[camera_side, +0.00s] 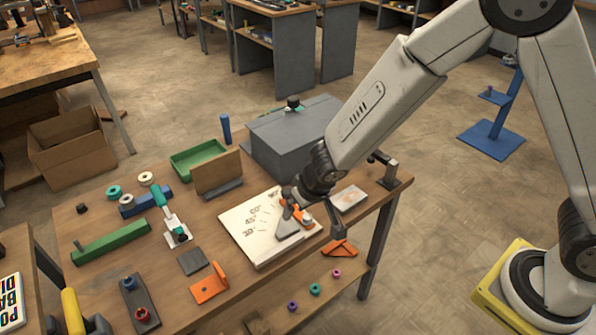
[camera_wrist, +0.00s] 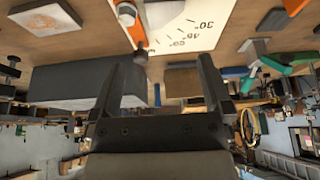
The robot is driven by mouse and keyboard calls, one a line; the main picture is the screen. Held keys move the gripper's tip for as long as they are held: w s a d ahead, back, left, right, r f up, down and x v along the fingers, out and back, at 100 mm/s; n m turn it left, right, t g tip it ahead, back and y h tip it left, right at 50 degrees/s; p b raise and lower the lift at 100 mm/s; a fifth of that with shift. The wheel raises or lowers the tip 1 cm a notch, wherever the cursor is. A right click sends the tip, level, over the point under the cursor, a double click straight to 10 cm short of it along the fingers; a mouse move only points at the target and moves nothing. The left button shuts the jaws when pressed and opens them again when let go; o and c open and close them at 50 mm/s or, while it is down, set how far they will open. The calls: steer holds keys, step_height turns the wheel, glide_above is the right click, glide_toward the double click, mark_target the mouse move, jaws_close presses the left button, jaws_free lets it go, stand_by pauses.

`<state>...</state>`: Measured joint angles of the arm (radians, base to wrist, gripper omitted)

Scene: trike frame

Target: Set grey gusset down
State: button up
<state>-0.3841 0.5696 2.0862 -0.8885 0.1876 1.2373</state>
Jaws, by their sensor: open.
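The grey gusset (camera_side: 288,230) appears as a grey wedge-shaped piece on the white angle board (camera_side: 245,225), close to the board's right side. An orange part (camera_side: 306,216) is right beside it, and I cannot tell whether they touch. My gripper (camera_side: 294,203) is low over the board, just above these pieces. In the wrist view my gripper (camera_wrist: 165,62) is open, its two dark fingers wide apart with nothing between the tips. The orange part (camera_wrist: 135,25) shows there beyond the fingers, with a grey piece (camera_wrist: 160,12) at the upper edge, partly cut off.
A large grey box (camera_side: 295,140) stands behind the board. An upright brown panel (camera_side: 217,173) and green tray (camera_side: 198,160) are to its left. An orange bracket (camera_side: 210,284) and dark plate (camera_side: 192,262) lie in front. A light tile (camera_side: 349,197) is on the right.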

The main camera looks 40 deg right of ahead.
steer(key=shift+v, duration=1.7)
steer(key=shift+d, duration=0.1)
steer(key=s+d+r+g, duration=0.2)
steer(key=s+d+r, duration=0.2)
steer(key=s+d, duration=0.8)
steer(key=shift+s+d+r, duration=0.2)
steer(key=shift+s+d, duration=0.15)
steer(key=shift+d, duration=0.65)
